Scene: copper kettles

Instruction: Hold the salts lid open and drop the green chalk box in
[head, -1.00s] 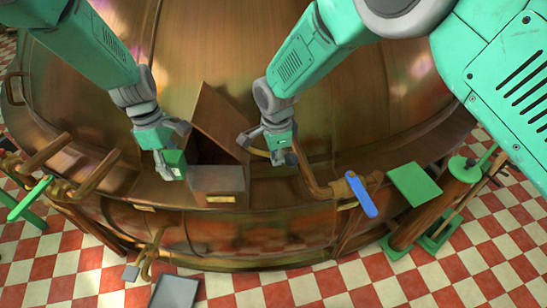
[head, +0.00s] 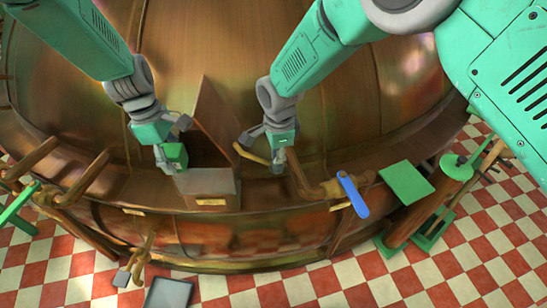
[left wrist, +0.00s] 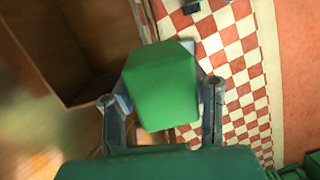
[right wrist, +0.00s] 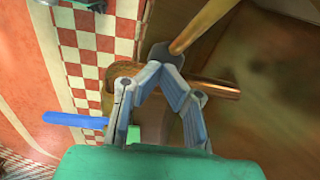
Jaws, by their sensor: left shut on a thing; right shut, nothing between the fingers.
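The salts box (head: 207,188) is a copper-brown bin on the front rim of the big kettle. Its lid (head: 213,115) stands raised at the back, leaving the dark inside showing. My left gripper (head: 170,158) is shut on the green chalk box (head: 176,153), held at the left edge of the opening. In the left wrist view the chalk box (left wrist: 162,88) sits between the fingers, with the bin's open inside (left wrist: 75,45) to its left. My right gripper (head: 279,165) is right of the lid, by a brass bar (head: 252,155). Its fingertips (right wrist: 155,75) meet with nothing between them.
A pipe with a blue valve handle (head: 353,195) is right of my right gripper. A green plate (head: 406,183) and green-topped post stand further right. Copper pipes (head: 80,180) are at the left. A grey panel (head: 168,293) lies in front, on the checkered floor.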

